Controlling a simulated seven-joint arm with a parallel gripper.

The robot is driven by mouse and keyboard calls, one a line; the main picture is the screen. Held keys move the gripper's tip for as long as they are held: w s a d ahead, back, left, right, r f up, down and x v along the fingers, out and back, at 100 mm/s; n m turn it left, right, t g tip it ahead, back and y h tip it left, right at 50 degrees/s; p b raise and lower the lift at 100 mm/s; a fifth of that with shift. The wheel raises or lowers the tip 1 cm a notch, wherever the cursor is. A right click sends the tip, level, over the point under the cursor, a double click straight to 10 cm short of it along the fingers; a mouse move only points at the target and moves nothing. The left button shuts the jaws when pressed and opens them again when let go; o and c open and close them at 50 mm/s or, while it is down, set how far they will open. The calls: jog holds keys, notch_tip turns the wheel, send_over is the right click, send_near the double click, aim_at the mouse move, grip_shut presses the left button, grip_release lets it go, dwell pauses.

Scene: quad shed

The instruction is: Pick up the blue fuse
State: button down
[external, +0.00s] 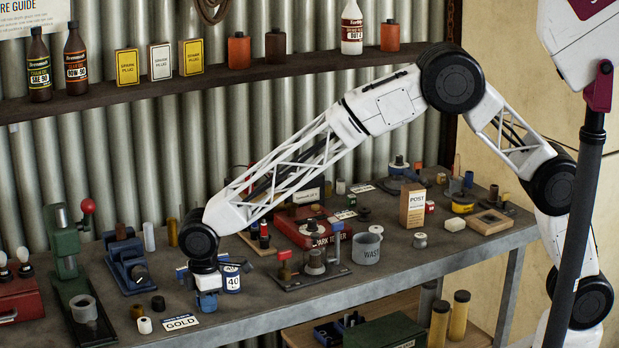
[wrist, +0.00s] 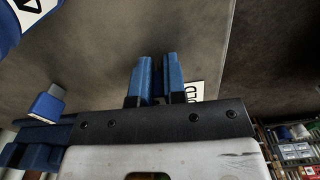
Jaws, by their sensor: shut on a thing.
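My gripper (external: 208,303) is low over the bench, just left of a blue and white can marked 40 (external: 232,278) and behind the GOLD card (external: 180,322). In the wrist view, its two blue fingers (wrist: 159,82) stand close together with a narrow dark gap. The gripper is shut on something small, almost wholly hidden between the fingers. I cannot make out whether it is the blue fuse. A blue block with a grey end (wrist: 47,104) shows at the left of the wrist view; I cannot tell what it is.
A blue vise-like tool (external: 127,262) and a green press (external: 78,300) stand to the left. A black-based fixture (external: 313,272) and a grey WASTE cup (external: 367,248) are to the right. Small cylinders stand near the GOLD card. The bench's front edge is close.

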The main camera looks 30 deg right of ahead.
jog(key=shift+r, duration=0.1)
jog(key=shift+r, duration=0.45)
notch_tip(320, 180, up, 3)
jog(key=shift+s+d+f, duration=0.1)
jog(key=shift+f, duration=0.05)
jog(key=s+d+r, duration=0.1)
jog(key=s+d, duration=0.7)
jog(key=d, duration=0.5)
jog(key=shift+d, duration=0.3)
jog(key=shift+r, duration=0.1)
jog(key=shift+w, duration=0.1)
